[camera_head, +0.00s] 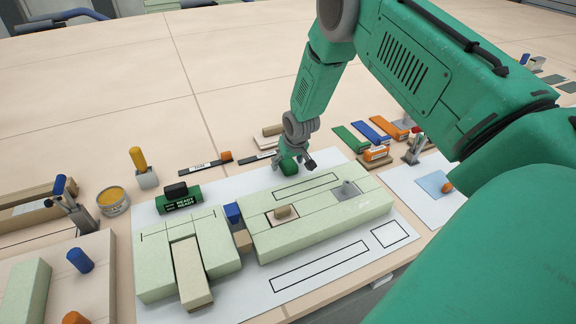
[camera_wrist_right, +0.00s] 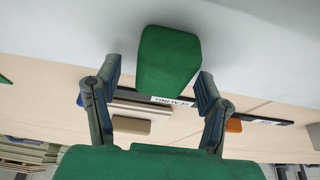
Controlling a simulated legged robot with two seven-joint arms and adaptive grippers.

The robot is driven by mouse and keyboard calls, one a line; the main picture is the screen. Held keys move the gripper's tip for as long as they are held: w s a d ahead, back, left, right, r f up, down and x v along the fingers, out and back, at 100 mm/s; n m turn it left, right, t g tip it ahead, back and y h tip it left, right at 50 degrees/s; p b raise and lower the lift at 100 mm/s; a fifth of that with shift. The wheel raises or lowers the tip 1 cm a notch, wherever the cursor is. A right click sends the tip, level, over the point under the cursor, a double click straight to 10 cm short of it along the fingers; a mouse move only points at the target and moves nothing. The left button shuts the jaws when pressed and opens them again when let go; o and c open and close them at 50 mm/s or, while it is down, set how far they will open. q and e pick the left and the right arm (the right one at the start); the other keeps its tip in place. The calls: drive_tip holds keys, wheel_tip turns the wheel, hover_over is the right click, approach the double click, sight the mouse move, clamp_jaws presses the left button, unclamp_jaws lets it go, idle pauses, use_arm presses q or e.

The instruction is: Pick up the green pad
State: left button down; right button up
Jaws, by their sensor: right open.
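The green pad (camera_head: 289,167) stands on the white mat at the far side of the long pale block. My right gripper (camera_head: 294,163) is over it, fingers spread to either side. In the right wrist view the green pad (camera_wrist_right: 168,58) lies between the two open fingers (camera_wrist_right: 158,78), with a gap visible at least on the right; whether the left finger touches it I cannot tell. The pad's lower part is partly hidden by the gripper in the head view. My left gripper is not in view.
A long pale green block (camera_head: 320,222) with recesses lies just in front of my right gripper. A green box marked READY (camera_head: 178,201) stands at left. Dark labelled strips (camera_head: 205,164) and coloured boards (camera_head: 371,133) lie behind.

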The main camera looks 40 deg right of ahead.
sight(287, 161)
drive_tip(key=c, duration=1.2)
wheel_tip(287, 161, up, 10)
drive_tip(key=shift+r+p, duration=0.1)
drive_tip(key=shift+p, duration=0.3)
drive_tip(key=o, duration=0.5)
drive_tip(key=shift+c, duration=0.2)
drive_tip(key=c, duration=0.4)
drive_tip(key=shift+o, duration=0.2)
drive_tip(key=shift+s+a, duration=0.1)
